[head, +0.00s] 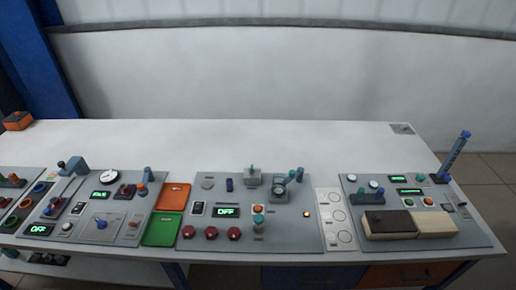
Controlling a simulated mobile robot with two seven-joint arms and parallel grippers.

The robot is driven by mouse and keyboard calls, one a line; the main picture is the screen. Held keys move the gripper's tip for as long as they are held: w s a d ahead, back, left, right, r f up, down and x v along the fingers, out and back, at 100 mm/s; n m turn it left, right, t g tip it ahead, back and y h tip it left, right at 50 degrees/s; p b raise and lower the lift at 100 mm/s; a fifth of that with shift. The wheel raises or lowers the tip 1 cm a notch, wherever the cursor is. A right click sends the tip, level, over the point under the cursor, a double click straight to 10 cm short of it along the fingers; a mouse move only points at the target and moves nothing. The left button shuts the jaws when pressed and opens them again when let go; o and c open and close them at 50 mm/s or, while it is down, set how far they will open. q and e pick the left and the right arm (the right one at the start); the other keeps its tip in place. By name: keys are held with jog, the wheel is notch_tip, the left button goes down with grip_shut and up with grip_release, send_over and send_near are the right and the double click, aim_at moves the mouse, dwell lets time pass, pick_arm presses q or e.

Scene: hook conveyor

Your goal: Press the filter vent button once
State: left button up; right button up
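Several control panels lie on a long white table (300,145), and their labels are too small to read, so I cannot tell which control is the filter vent button. The right panel (460,236) has an orange round button (428,202) and a teal round button (408,202). Neither of my grippers is in view.
An orange tray (173,197) and a green tray (162,230) sit left of the middle panel. A blue lever (455,152) stands up at the far right. A dark-and-cream block (430,223) covers part of the right panel. The table's back strip is mostly clear.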

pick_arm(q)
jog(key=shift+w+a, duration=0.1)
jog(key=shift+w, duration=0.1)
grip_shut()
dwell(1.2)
